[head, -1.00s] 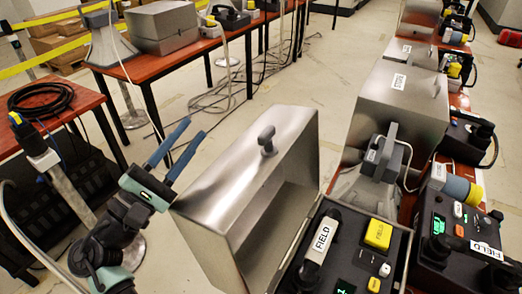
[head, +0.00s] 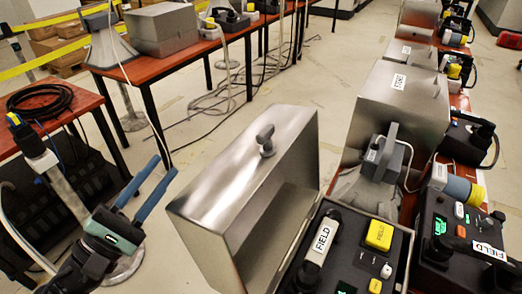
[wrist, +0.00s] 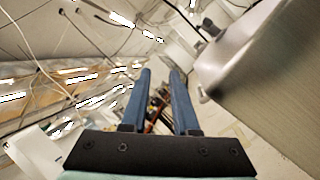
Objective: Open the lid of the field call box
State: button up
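The field call box (head: 398,268) stands at the bottom centre-right of the head view, with a FIELD-labelled handset, a yellow FIELD block and green displays inside. Its steel lid (head: 205,205) is swung up on the left side, so the box interior shows. A dark knob (head: 266,140) sits on the lid's upper face. My gripper (head: 163,167) is left of the lid, apart from it and empty. Its two blue fingers are spread with a gap between them, also in the wrist view (wrist: 160,75). A grey metal surface, probably the lid (wrist: 265,70), fills the right of the wrist view.
A STORE-labelled steel box (head: 395,105) and a grey handset unit (head: 383,160) stand behind. Another FIELD-labelled console (head: 445,235) is at right. A red table with coiled black cable (head: 40,102) is at left. Open floor (head: 225,125) lies between the tables.

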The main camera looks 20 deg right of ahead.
jog(key=b+v, duration=0.1)
jog(key=v, duration=0.4)
jog(key=shift+a, duration=0.5)
jog(key=shift+s+f, duration=0.1)
jog(key=shift+f, duration=0.05)
dwell(0.3)
jog(key=b+v, duration=0.2)
jog(key=v, duration=1.1)
